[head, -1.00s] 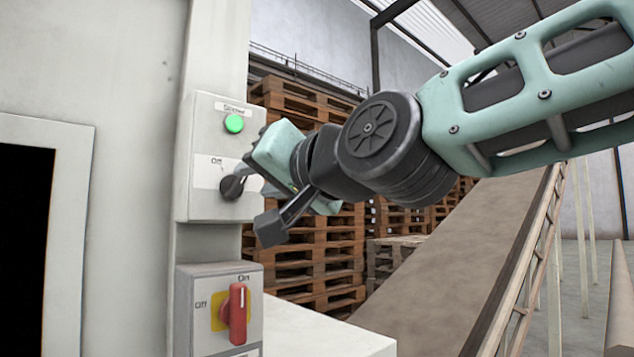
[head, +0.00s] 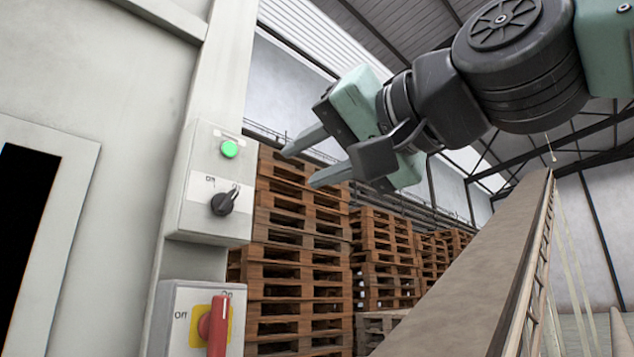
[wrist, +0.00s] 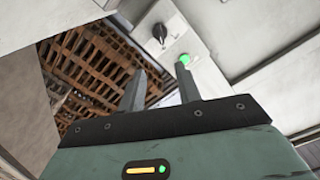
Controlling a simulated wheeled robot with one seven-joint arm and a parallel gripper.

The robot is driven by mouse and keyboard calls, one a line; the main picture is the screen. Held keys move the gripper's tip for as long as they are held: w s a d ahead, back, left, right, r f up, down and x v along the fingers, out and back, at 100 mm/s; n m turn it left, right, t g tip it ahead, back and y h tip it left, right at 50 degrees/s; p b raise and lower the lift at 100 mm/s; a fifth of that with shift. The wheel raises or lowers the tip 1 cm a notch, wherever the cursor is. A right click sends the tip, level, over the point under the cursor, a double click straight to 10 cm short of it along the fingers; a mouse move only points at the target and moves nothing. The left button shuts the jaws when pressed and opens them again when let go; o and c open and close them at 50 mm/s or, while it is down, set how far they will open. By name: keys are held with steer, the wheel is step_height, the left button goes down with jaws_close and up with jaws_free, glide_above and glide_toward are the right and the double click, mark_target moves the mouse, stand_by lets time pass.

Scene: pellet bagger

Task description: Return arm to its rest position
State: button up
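My gripper (head: 308,160) is up in the air to the right of the grey control box (head: 190,217), clear of it. Its two fingers are apart with nothing between them; they also show in the wrist view (wrist: 161,85). The box carries a lit green lamp (head: 229,149) and a black rotary knob (head: 224,202). The knob's pointer is tilted up to the right, away from the "Off" label. In the wrist view the black knob (wrist: 160,33) and the green lamp (wrist: 184,59) lie beyond the fingertips.
A red switch handle (head: 216,327) on a yellow plate is on a lower box, upright towards "On". Stacks of wooden pallets (head: 300,260) stand behind. A sloping conveyor (head: 470,270) rises at the right. Open air surrounds my gripper.

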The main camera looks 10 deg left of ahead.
stand_by(0.3)
steer(key=shift+f, duration=0.1)
stand_by(0.3)
steer(key=d+f+n+g+h+p, duration=0.3)
steer(key=f+g+h, duration=0.35)
steer(key=f, duration=2.05)
steer(key=s+d+f+g+h+p, duration=0.2)
steer(key=s+d+f+h, duration=0.1)
steer(key=s+d+f, duration=0.2)
steer(key=s+d+f+n+g+h+p, duration=0.1)
steer(key=s+d+f+g+h+p, duration=0.1)
steer(key=s+d+f, duration=0.4)
steer(key=d+f+g+h, duration=0.1)
steer(key=d+f, duration=0.3)
steer(key=f, duration=0.3)
steer(key=shift+s+f+p, duration=0.2)
steer(key=shift+f+p, duration=0.1)
steer(key=shift+f, duration=0.05)
steer(key=shift+h, duration=0.25)
